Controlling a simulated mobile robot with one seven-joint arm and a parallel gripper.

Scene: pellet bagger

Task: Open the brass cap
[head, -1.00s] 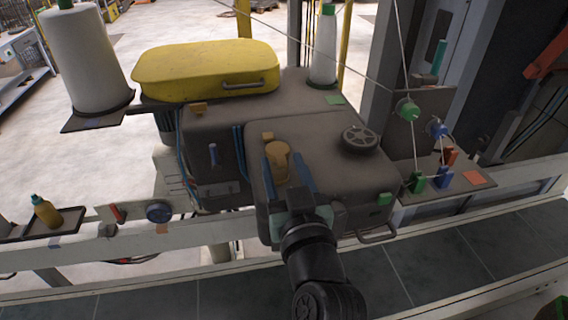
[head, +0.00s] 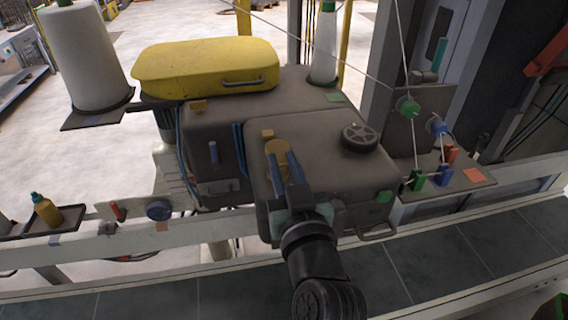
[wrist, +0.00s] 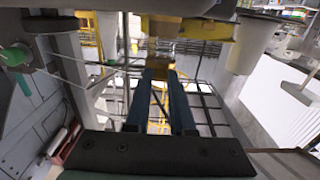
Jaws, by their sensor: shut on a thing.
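The brass cap (head: 276,146) is on the top of the grey machine housing, left of the black handwheel. My gripper (head: 283,160) reaches it from the front, with its two blue fingers close together and shut on the cap. The fingers and gripper body hide part of the cap's near side. In the wrist view, the fingers (wrist: 162,75) point away toward a brass-coloured part (wrist: 161,50) at their tips. Whether the cap is raised or turned cannot be told.
The black handwheel (head: 361,137) stands right of the cap. A yellow lidded box (head: 205,68) lies behind left. Thread cones (head: 85,50) stand at the back. Thread guides (head: 408,108) are at the right. A pale rail (head: 130,240) runs in front.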

